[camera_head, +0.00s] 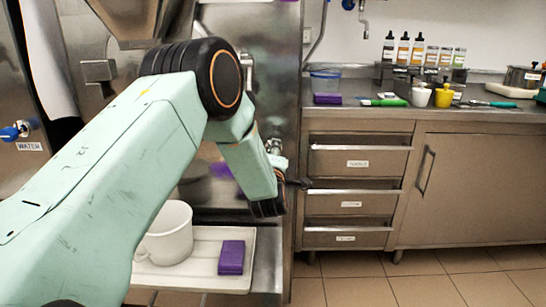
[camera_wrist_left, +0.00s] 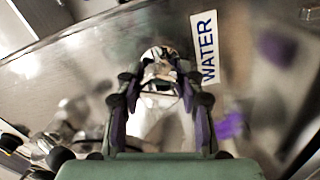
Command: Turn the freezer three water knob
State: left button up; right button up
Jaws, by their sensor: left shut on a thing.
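My left gripper (camera_wrist_left: 160,82) has its two dark fingers around a metallic water knob (camera_wrist_left: 157,55) and is shut on it. A white label reading WATER (camera_wrist_left: 204,47) is on the steel panel beside that knob. In the head view my left arm reaches across the freezer front, its end near the panel's right side (camera_head: 270,205); its fingers and the held knob are largely hidden there. Another freezer's blue-handled water knob (camera_head: 14,132), also labelled WATER, shows at the far left. My right gripper is not in view.
A white pitcher (camera_head: 166,235) and a purple sponge (camera_head: 231,257) sit on a white tray (camera_head: 205,282) below my arm. A steel counter with drawers (camera_head: 358,160) stands to the right, with bottles and cups on top. The tiled floor before it is clear.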

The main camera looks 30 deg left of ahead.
pick_arm(q)
jog(key=shift+d+r+n, duration=0.1)
jog(key=shift+r+n, duration=0.05)
jog(key=shift+n, duration=0.25)
jog(key=o, duration=1.2)
jog(key=shift+w, duration=0.1)
jog(key=v, duration=1.2)
